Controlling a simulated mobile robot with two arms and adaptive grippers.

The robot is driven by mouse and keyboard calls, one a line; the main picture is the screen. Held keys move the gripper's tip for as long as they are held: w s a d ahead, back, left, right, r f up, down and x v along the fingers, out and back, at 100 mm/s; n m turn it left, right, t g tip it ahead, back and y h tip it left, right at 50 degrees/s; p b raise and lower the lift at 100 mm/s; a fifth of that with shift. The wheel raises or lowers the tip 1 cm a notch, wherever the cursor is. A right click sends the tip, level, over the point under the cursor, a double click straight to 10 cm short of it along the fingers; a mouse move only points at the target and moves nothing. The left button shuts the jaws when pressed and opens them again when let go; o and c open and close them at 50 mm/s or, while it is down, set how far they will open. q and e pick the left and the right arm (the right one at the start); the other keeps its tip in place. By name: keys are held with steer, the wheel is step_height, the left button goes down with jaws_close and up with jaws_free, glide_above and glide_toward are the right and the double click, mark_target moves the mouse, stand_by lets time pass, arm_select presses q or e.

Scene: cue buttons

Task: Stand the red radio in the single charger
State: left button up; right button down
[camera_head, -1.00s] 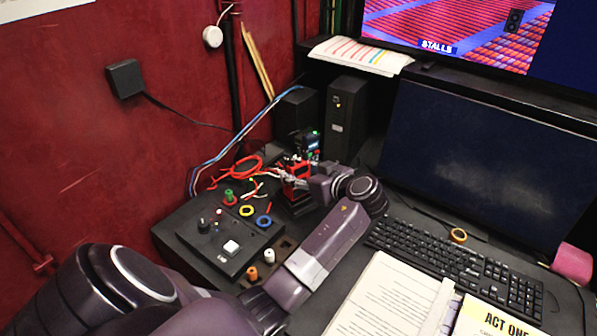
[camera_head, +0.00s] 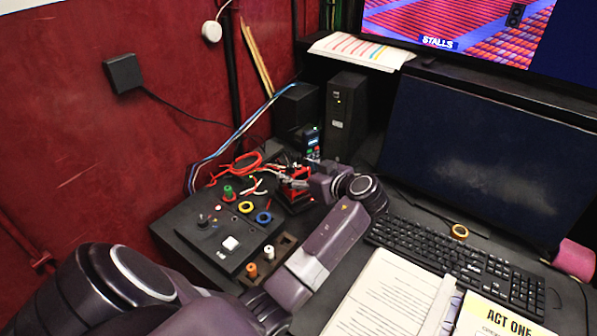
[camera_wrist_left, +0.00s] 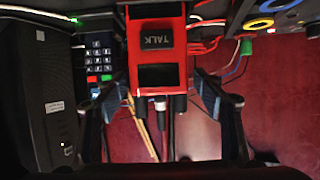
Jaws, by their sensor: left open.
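The red radio (camera_wrist_left: 157,68) fills the middle of the left wrist view, with its TALK button and dark panel facing me. In the head view the red radio (camera_head: 290,172) shows partly behind my left gripper. It appears upright over a small black charger (camera_head: 298,206); the gripper hides much of this, so I cannot tell how deep it sits. My left gripper (camera_wrist_left: 168,97) is open, with one finger on each side of the radio's knob end. Thin dark gaps show between the fingers and the radio. My right gripper is out of view.
A keypad handset (camera_head: 313,143) stands close behind the radio, beside a black speaker-like box (camera_head: 345,118). A button panel (camera_head: 228,240), coloured rings and loose red wires lie left. The keyboard (camera_head: 455,262) and open script (camera_head: 385,300) are right.

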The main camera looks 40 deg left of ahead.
arm_select(q)
steer(key=shift+r+p, duration=0.6)
steer(key=shift+r, duration=0.1)
steer(key=b+v, duration=0.4)
steer(key=v, duration=0.8)
steer(key=shift+s, duration=0.15)
